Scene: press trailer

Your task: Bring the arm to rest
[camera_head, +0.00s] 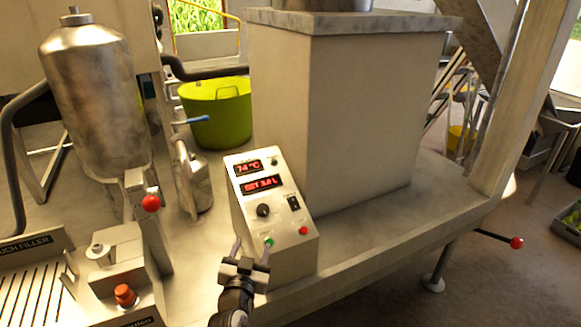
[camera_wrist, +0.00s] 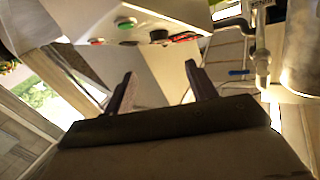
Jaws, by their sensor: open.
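My gripper (camera_head: 253,250) is open and empty in front of the lower left of a control box (camera_head: 275,212). In the head view its fingertips are close to the green button (camera_head: 269,243); I cannot tell whether they touch the box. The box has two red displays reading "74 °C" and "SET 3.0 L", a black knob, a black switch and a red button (camera_head: 303,230). In the wrist view my two fingers (camera_wrist: 160,80) stand apart with nothing between them. The green button (camera_wrist: 127,22) shows above them, beyond the tips.
A tall boxy housing (camera_head: 345,110) stands behind the control box. A steel tank (camera_head: 98,95) and a filler with a red-knobbed lever (camera_head: 151,203) stand at left. A yellow-green tub (camera_head: 216,110) is at the back. The bench top (camera_head: 400,215) is bare at right.

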